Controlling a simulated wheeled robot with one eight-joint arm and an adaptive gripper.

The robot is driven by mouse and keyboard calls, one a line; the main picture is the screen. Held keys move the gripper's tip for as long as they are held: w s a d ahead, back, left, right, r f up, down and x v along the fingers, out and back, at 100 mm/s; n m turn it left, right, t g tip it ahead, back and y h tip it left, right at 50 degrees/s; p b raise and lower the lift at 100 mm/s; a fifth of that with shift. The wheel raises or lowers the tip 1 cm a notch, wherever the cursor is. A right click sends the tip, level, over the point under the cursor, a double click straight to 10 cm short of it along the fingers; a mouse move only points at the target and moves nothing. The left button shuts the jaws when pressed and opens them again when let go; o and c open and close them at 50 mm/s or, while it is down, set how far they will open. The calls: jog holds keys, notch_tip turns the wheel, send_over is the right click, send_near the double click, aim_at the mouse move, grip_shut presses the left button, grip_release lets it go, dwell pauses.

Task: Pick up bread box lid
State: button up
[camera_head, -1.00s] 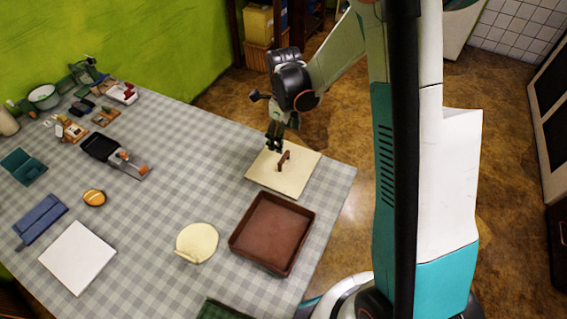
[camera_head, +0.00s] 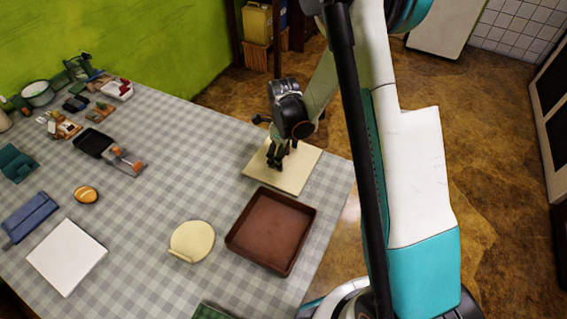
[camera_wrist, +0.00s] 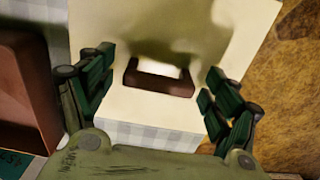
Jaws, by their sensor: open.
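The bread box lid (camera_head: 303,163) is a flat cream square board lying on the checked tablecloth, near the table's right edge. Its brown handle (camera_wrist: 158,78) shows in the wrist view, standing up from the middle of the board. My gripper (camera_head: 279,163) is right over the lid, pointing down. In the wrist view my gripper (camera_wrist: 152,90) is open, with one green finger to each side of the handle and a gap between each finger and the handle. In the head view the gripper hides the handle.
A brown open box (camera_head: 271,230) stands just in front of the lid. A round cream piece (camera_head: 192,241), a bread roll (camera_head: 86,194) and a white board (camera_head: 67,257) lie to the left. Small items crowd the far left. The table's middle is clear.

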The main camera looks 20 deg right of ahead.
jog(key=c, duration=1.1)
jog(key=shift+c, duration=0.2)
notch_tip(320, 180, up, 20)
jog(key=p, duration=0.6)
